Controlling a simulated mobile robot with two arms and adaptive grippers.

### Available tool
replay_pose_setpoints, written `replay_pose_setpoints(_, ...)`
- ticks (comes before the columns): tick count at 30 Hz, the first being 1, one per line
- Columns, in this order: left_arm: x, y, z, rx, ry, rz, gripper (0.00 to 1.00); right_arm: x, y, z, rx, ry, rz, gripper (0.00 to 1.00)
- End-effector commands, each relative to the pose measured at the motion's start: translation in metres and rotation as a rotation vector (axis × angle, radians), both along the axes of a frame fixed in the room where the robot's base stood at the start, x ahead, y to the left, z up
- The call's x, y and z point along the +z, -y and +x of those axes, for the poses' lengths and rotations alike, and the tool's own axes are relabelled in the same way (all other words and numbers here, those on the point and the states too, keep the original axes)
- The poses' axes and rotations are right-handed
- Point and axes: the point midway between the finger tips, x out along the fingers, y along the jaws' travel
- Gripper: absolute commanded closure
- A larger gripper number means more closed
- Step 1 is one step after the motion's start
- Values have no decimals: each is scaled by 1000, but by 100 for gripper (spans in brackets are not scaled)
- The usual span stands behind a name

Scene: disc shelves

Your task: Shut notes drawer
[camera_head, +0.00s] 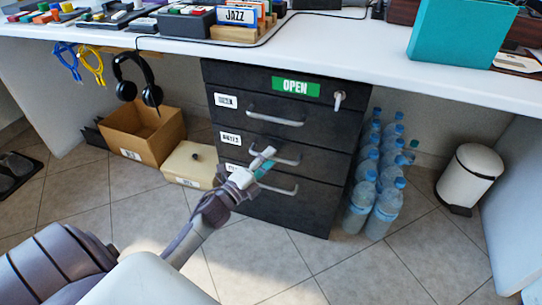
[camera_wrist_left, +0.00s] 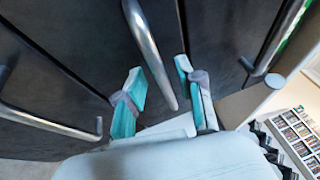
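The notes drawer (camera_head: 318,160) is the middle front of a dark cabinet under the white counter. Its label (camera_head: 230,139) is small and hard to read. It looks nearly flush with its neighbours; I cannot tell if a small gap is left. My left gripper (camera_head: 265,161) is at this drawer's metal handle (camera_head: 290,160), partly covering it. In the left wrist view, the teal-padded fingers of the gripper (camera_wrist_left: 160,88) are apart, with the handle (camera_wrist_left: 152,55) running between them. I cannot tell if they touch it. My right gripper is not in view.
Drawers with handles lie above (camera_head: 275,118) and below (camera_head: 280,188). A key (camera_head: 338,98) sticks out near a green OPEN sign (camera_head: 295,87). Water bottles (camera_head: 383,212) and a white bin (camera_head: 468,176) stand right; a cardboard box (camera_head: 143,134) and cream box (camera_head: 190,166) stand left. The front floor is clear.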

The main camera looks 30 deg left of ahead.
Motion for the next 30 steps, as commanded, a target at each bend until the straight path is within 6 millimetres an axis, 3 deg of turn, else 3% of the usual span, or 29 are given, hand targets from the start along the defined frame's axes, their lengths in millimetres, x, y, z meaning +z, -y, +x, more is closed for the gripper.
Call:
replay_pose_setpoints(9, -12, -11, -66, 2, -3, -1, 63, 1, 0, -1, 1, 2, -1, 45)
replay_pose_setpoints(15, -17, -16, -94, 2, -1, 0, 63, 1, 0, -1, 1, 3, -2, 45)
replay_pose_setpoints(30, -17, -17, -102, 1, 1, 1, 63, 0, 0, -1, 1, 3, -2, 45)
